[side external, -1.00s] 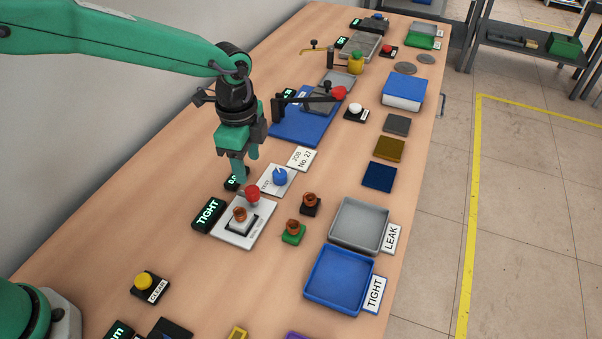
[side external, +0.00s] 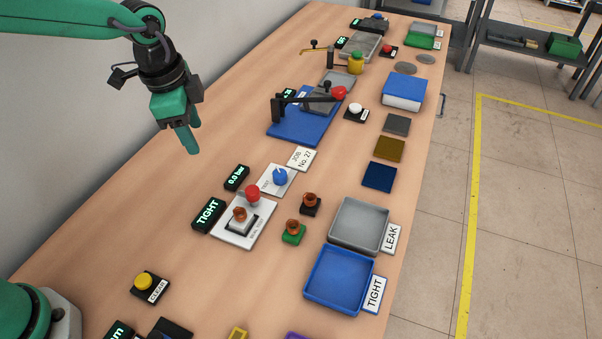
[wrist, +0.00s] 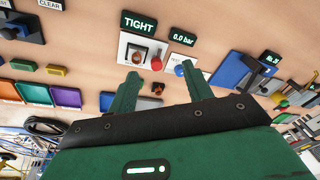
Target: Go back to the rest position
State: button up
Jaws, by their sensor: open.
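My gripper (side external: 190,138) is raised above the left side of the table, open and empty, away from the test station. In the wrist view, my gripper (wrist: 162,88) shows two separated green fingers with nothing between them. The white test plate (side external: 259,222) holds a copper-coloured fitting (side external: 239,214) in its dark seat, with a red knob (side external: 252,193) behind it. A display (side external: 208,214) beside the plate reads TIGHT. A second display (side external: 236,178) reads 0.0 bar. No rest-position marker can be made out.
A blue knob (side external: 280,176) sits on a white plate behind the test station. Two more fittings stand on a black base (side external: 310,208) and a green base (side external: 293,237). A grey LEAK tray (side external: 335,221) and blue TIGHT tray (side external: 310,286) lie right.

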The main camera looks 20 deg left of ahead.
jog(key=s+a+r+n+t, duration=0.2)
jog(key=s+a+n, duration=0.4)
jog(key=s, duration=0.2)
jog(key=s+a+r+n+t, duration=0.1)
jog(key=s+a+r+n, duration=0.1)
jog(key=s+a+n, duration=0.3)
jog(key=s+a, duration=0.2)
jog(key=s, duration=0.2)
jog(key=shift+a+r+n+t+y, duration=0.25)
jog(key=shift+r+n+t+y, duration=0.05)
jog(key=shift+r+n+t, duration=0.1)
